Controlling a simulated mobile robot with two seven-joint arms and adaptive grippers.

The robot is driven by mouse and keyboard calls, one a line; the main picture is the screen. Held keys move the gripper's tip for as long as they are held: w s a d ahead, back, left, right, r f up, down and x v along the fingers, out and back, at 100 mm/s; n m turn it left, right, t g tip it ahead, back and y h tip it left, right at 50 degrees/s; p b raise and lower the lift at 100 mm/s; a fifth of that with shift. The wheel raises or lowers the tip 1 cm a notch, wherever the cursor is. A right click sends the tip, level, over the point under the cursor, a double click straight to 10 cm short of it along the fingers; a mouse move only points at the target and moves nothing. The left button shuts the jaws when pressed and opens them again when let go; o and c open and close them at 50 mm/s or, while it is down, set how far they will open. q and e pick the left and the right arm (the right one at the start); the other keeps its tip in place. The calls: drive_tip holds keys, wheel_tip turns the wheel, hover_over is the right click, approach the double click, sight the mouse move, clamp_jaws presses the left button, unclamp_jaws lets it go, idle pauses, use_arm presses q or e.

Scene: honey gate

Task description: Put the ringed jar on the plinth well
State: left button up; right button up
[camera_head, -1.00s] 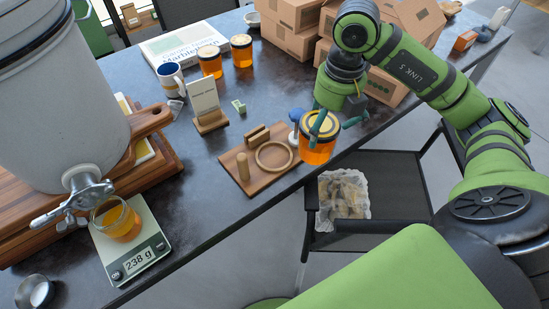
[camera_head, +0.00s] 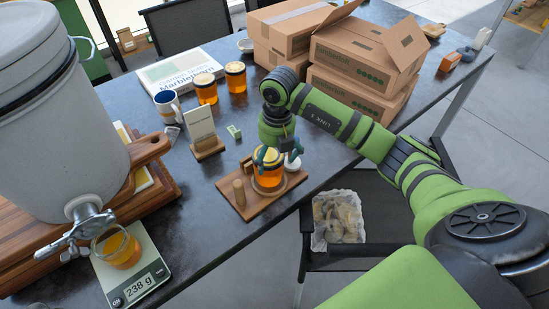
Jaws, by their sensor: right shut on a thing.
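The amber honey jar (camera_head: 269,176) is in the fingers of my right gripper (camera_head: 269,158), which comes down on it from above and hides much of its lid. The jar is upright over the round ring (camera_head: 270,191) on the wooden plinth board (camera_head: 252,210). The ring shows around the jar's lower end; I cannot tell whether the base rests in the well or is just above it. A wooden peg (camera_head: 239,192) and a slotted block stand on the board to the left of the jar. My left gripper is not in view.
A white round item (camera_head: 293,164) is close right of the jar. A card stand (camera_head: 207,148), two amber jars (camera_head: 235,77) and a mug (camera_head: 168,106) stand behind. Cardboard boxes (camera_head: 350,65) are at the back right. A scale (camera_head: 146,272) is front left.

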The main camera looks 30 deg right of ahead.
drive_tip(key=shift+f, duration=0.95)
drive_tip(key=o, duration=1.4)
drive_tip(key=shift+f, duration=0.2)
drive_tip(key=shift+c, duration=0.2)
